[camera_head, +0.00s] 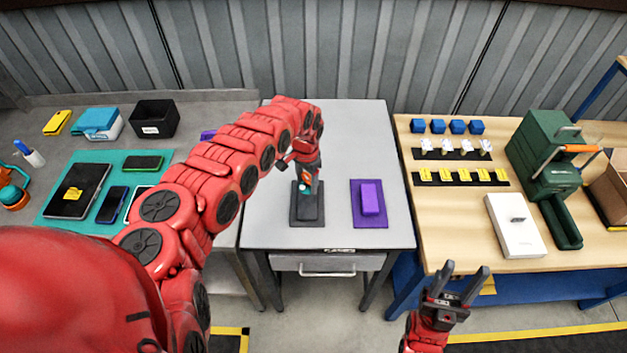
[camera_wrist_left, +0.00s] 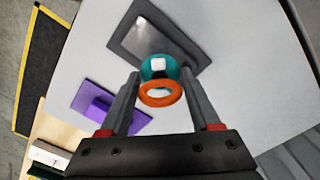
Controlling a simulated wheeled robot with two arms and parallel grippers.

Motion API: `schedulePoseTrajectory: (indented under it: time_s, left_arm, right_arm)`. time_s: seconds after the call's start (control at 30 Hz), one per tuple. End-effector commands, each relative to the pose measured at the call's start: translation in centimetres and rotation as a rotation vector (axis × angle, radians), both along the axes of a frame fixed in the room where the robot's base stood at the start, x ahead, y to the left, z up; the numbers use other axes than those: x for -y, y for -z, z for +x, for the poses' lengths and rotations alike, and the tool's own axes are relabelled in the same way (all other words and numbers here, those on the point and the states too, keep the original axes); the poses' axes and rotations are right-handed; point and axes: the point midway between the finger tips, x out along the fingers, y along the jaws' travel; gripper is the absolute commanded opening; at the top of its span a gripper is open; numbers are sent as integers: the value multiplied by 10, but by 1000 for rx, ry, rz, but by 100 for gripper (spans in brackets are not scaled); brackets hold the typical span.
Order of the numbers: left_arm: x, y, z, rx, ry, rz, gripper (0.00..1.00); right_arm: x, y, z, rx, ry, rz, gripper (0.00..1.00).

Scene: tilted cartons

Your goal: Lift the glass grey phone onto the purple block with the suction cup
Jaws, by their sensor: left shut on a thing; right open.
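The glass grey phone (camera_head: 311,208) lies flat on a dark grey mat (camera_head: 297,219) on the middle table; in the left wrist view the phone (camera_wrist_left: 180,42) looks dark and glossy. My left gripper (camera_head: 307,172) is shut on the suction cup (camera_wrist_left: 160,93), which has a teal body and an orange ring. It holds the cup over the phone's far part; I cannot tell whether cup and phone touch. The purple block (camera_head: 371,197) stands on a purple mat (camera_head: 357,219) to the right; it also shows in the left wrist view (camera_wrist_left: 98,110). My right gripper (camera_head: 466,272) is open and empty.
A left bench has a teal mat (camera_head: 88,226) with several devices and a black box (camera_head: 154,118). A wooden bench at right holds blue blocks, yellow pieces, a white box (camera_head: 515,225) and a green machine (camera_head: 545,150). Grey tabletop (camera_head: 345,130) behind the mats is clear.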

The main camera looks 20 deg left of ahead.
Motion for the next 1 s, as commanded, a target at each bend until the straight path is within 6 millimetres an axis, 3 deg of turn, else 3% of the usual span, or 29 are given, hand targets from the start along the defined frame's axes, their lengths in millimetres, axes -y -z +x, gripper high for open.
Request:
schedulePoseTrajectory:
  time_s: [0.27,0.8,1.0]
  left_arm:
    - [-2,9,0,1,-3,0,8]
    - [-1,54,0,1,-3,0,8]
    - [-2,63,0,2,-3,0,8]
  right_arm:
    - [0,8,0,0,0,0,50]
    - [0,45,0,0,0,0,50]
    - [0,53,0,0,0,0,50]
